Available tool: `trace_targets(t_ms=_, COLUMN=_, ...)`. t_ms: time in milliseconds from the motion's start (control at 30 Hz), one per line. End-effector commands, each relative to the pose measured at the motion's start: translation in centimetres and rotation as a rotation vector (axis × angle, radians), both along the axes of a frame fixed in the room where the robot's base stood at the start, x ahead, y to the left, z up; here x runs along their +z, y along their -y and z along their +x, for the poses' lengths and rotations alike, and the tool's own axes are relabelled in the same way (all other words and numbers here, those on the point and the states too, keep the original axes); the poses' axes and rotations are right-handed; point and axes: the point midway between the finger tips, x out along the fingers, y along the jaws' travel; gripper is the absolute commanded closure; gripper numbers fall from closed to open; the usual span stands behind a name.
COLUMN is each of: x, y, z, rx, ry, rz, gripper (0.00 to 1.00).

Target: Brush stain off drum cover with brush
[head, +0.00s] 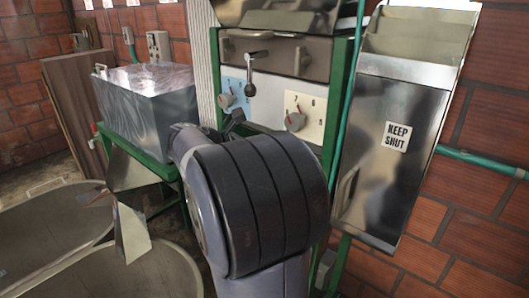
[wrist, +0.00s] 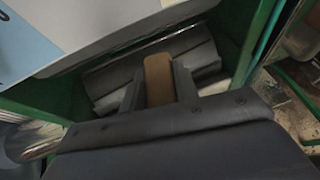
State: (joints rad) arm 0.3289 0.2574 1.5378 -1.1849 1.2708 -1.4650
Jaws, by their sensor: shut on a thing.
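In the wrist view, my gripper (wrist: 159,80) is shut on the brush, whose brown wooden handle (wrist: 158,72) shows between the two dark fingers. Its bristles cannot be made out. Just beyond the fingers is a shiny grey metal surface (wrist: 202,46) inside the green frame, which looks like the drum cover. No stain can be made out on it, and I cannot tell whether the brush touches it. In the head view my dark arm hides the gripper, the brush and this part of the machine.
The green machine frame (head: 215,80) holds a panel with a lever (head: 251,75) and dials (head: 295,122). A steel panel marked KEEP SHUT (head: 385,165) stands at right. A grey bin (head: 150,110) on a green stand is at left. Round basins (head: 45,235) lie at lower left.

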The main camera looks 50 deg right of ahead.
Motion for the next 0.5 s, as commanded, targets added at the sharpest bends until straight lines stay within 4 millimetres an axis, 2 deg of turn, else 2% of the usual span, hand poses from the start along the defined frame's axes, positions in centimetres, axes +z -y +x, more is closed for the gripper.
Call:
trace_targets(t_ms=233, x=-0.2, y=-0.2, z=1.6, rx=0.001, ry=0.000, rz=0.001, gripper=0.89)
trace_targets(t_ms=500, x=-0.2, y=0.0, z=0.5, rx=-0.002, ry=-0.001, rz=0.002, gripper=0.89)
